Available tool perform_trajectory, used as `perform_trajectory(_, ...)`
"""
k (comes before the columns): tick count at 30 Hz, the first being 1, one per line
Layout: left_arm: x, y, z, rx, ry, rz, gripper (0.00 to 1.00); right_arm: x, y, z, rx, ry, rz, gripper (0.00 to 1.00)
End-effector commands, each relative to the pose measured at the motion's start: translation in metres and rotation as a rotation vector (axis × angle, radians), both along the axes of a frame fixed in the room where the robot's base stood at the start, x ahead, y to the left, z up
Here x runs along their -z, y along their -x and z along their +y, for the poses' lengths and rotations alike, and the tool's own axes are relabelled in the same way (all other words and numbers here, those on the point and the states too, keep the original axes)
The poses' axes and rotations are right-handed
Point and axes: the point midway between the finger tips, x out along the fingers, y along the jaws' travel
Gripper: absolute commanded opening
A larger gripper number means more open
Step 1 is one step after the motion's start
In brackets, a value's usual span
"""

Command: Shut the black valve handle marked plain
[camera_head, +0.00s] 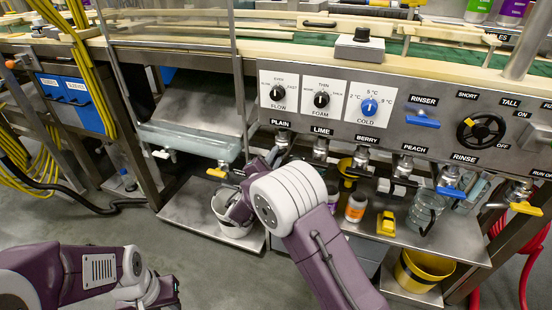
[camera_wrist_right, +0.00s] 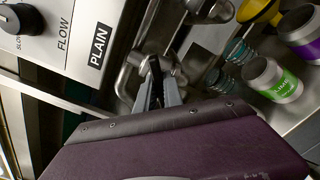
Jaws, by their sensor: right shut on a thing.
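In the head view my right arm hides the handle. My left arm is low at the left; its gripper is out of the picture.
Neighbouring taps stand right of it, one with a blue handle (camera_head: 447,192). A green-labelled jar (camera_wrist_right: 273,80) stands near the taps. A white bucket (camera_head: 232,218) is below, and a yellow toy-like block (camera_head: 386,223) is on the shelf.

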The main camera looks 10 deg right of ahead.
Motion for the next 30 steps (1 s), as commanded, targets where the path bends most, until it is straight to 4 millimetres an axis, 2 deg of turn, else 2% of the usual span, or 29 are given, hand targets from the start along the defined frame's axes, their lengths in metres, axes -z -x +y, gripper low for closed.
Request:
perform_trajectory(1,0.011,0.000,0.000,0.000,0.000,0.000,0.33,0.006,0.000,0.000,-0.001,-0.024,-0.017,0.00)
perform_trajectory(18,0.098,0.000,0.000,0.000,0.000,0.000,0.33,0.007,0.000,0.001,-0.001,-0.408,-0.278,0.00)
perform_trajectory(24,0.120,0.000,0.000,0.000,0.000,0.000,0.33,0.005,0.000,0.001,0.000,-0.505,-0.342,0.00)
perform_trajectory(30,0.132,0.000,0.000,0.000,0.000,0.000,0.33,0.003,0.000,0.001,0.000,-0.563,-0.379,0.00)
